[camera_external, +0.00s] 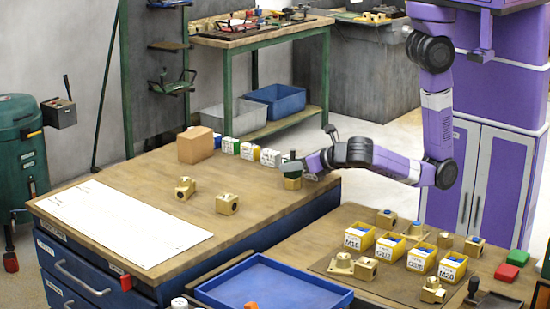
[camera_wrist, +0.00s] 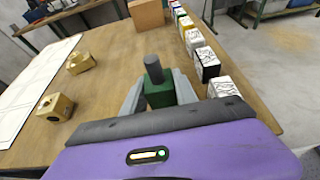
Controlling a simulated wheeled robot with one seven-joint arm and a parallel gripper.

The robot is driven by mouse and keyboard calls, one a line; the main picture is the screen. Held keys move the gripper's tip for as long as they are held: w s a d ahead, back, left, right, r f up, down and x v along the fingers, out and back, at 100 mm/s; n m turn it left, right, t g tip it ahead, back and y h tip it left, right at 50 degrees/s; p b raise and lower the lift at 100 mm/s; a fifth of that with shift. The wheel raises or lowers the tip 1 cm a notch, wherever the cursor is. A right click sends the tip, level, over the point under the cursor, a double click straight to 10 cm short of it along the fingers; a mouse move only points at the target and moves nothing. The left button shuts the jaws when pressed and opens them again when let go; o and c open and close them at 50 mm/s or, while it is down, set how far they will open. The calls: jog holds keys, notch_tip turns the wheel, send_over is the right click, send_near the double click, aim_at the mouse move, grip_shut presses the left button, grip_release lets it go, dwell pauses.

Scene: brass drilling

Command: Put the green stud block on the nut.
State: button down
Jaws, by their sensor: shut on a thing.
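The green stud block, with a dark grey stud standing up from it, is between the fingers of my gripper (camera_wrist: 159,98) in the wrist view (camera_wrist: 158,97). In the outside view the green block (camera_external: 291,168) is near the right back edge of the left workbench, and my gripper (camera_external: 300,168) reaches it from the right. A brass-coloured block (camera_external: 293,184) shows directly under the green block. I cannot tell whether they touch, and the wrist view hides it. I cannot tell which thing is the nut.
Two brass fittings (camera_external: 184,188) (camera_external: 227,204) stand on the workbench (camera_external: 255,208) beside a white sheet (camera_external: 125,222). A row of small boxes (camera_external: 249,151) and a brown box (camera_external: 196,145) stand behind.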

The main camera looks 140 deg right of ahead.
jog(key=c, duration=1)
grip_release()
jog(key=shift+f, duration=0.1)
jog(key=shift+o, duration=0.2)
